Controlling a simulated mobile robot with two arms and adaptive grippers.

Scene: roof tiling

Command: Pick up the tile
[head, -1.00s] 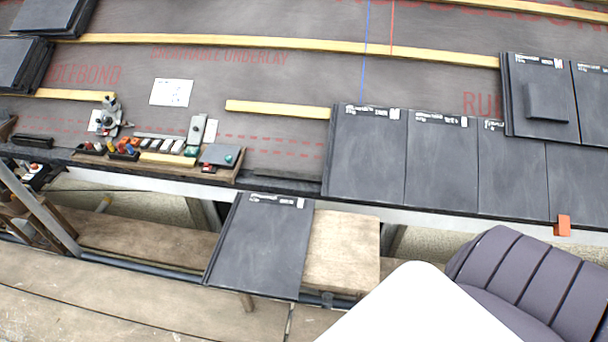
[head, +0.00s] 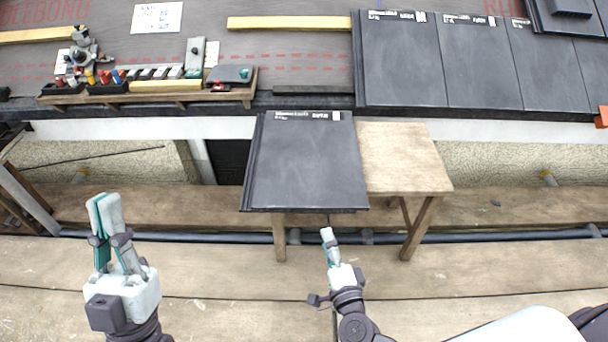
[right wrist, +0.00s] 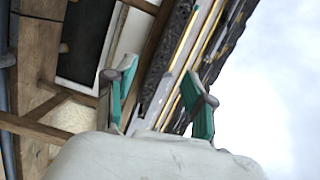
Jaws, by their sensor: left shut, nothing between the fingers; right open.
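A dark grey tile (head: 306,165) lies on top of a small stack of like tiles on a wooden stand, with a white label strip along its far edge. My left gripper (head: 104,212) is shut and empty, pointing up at the lower left, apart from the stack. My right gripper (head: 328,236) is just below the stack's near edge in the head view, seen nearly edge-on there. In the right wrist view its two teal-padded fingers (right wrist: 160,92) stand apart with nothing between them.
The wooden stand (head: 405,160) has bare top to the right of the stack. Laid tiles (head: 475,62) cover the roof at right. A tool tray (head: 165,87) sits at the roof's edge on the left. Scaffold planks (head: 215,270) run along the front.

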